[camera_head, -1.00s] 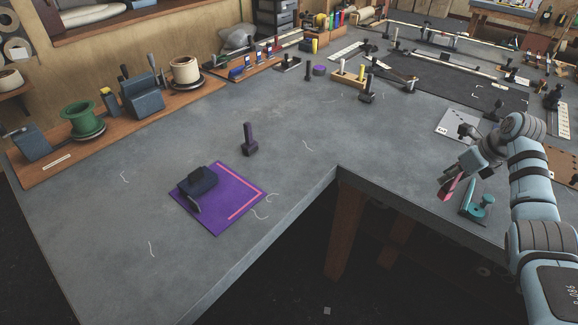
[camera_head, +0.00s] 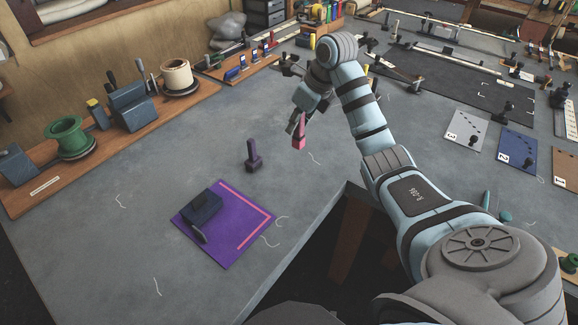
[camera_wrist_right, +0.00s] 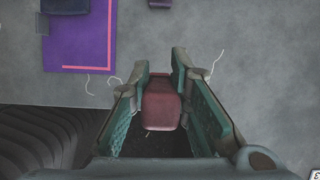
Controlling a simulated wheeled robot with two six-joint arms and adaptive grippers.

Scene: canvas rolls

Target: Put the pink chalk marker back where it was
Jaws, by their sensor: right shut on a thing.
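The pink chalk marker (camera_head: 299,143) hangs below my right gripper (camera_head: 298,127), above the grey bench and to the right of the dark purple upright tool. In the right wrist view the marker (camera_wrist_right: 161,108) shows as a dull pink block between the two teal fingers of my right gripper (camera_wrist_right: 162,78), which is shut on it. Part of the marker is hidden by the fingers. A row of coloured upright pieces (camera_head: 325,20) stands at the back of the bench; they are too small to tell apart clearly. My left gripper is not in view.
A purple mat (camera_head: 230,243) with a pink line carries a dark block (camera_head: 202,207). The dark purple tool (camera_head: 253,158) stands near it. Spools and blocks line a wooden board (camera_head: 25,185) at the left. Numbered cards (camera_head: 465,135) lie at the right.

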